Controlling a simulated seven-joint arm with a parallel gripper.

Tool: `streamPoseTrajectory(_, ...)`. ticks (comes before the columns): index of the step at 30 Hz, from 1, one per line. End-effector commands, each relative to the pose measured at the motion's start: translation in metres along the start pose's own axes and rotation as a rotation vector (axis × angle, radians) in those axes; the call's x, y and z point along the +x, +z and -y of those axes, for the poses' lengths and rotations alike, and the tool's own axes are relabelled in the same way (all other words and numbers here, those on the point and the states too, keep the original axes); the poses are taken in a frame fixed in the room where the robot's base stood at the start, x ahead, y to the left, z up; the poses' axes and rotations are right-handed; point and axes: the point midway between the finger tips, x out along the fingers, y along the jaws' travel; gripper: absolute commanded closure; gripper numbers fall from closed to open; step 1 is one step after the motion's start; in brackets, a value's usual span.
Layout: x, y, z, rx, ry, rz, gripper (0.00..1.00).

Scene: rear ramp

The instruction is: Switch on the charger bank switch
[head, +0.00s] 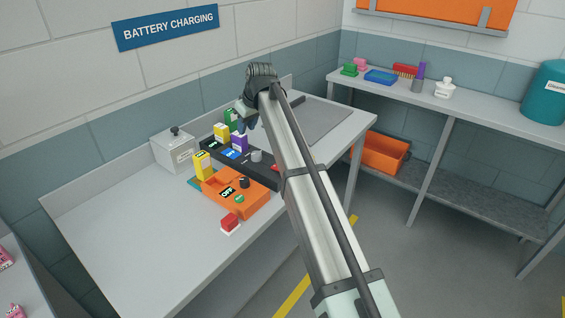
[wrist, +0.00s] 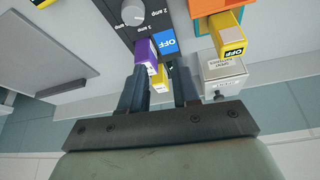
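The black charger bank (head: 262,175) lies on the bench and carries a blue panel marked OFF (head: 231,153) and a grey knob (head: 256,156). In the wrist view the blue OFF panel (wrist: 168,40) is just beyond my fingertips, with the knob (wrist: 133,12) farther up-left. A purple block (wrist: 146,50) and a yellow block (wrist: 158,76) show by the panel. My gripper (wrist: 160,78) is open, fingers apart, the yellow block visible between them; whether they touch is unclear. In the head view my gripper (head: 246,118) is above the bank's far end, partly covered by my arm.
An orange unit (head: 235,203) with its own OFF label, black knob and yellow block (head: 202,166) stands in front of the bank. A red-topped box (head: 230,223) is near it. A grey box (head: 174,150) stands behind. The bench's left part is clear.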

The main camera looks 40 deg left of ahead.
Motion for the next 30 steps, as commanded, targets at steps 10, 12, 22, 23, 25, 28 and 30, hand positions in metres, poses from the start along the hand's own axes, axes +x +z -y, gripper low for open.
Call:
streamPoseTrajectory(10,-0.066,0.077,-0.080,0.061,0.036,0.044,1.00)
streamPoseTrajectory(12,-0.067,0.088,-0.070,0.012,0.010,0.088,1.00)
streamPoseTrajectory(22,-0.069,0.107,-0.058,-0.130,-0.060,0.182,1.00)
streamPoseTrajectory(23,-0.069,0.107,-0.058,-0.134,-0.060,0.182,1.00)
streamPoseTrajectory(25,-0.069,0.107,-0.058,-0.137,-0.060,0.181,1.00)
streamPoseTrajectory(28,-0.069,0.107,-0.058,-0.136,-0.060,0.181,1.00)
streamPoseTrajectory(30,-0.069,0.107,-0.058,-0.136,-0.060,0.181,1.00)
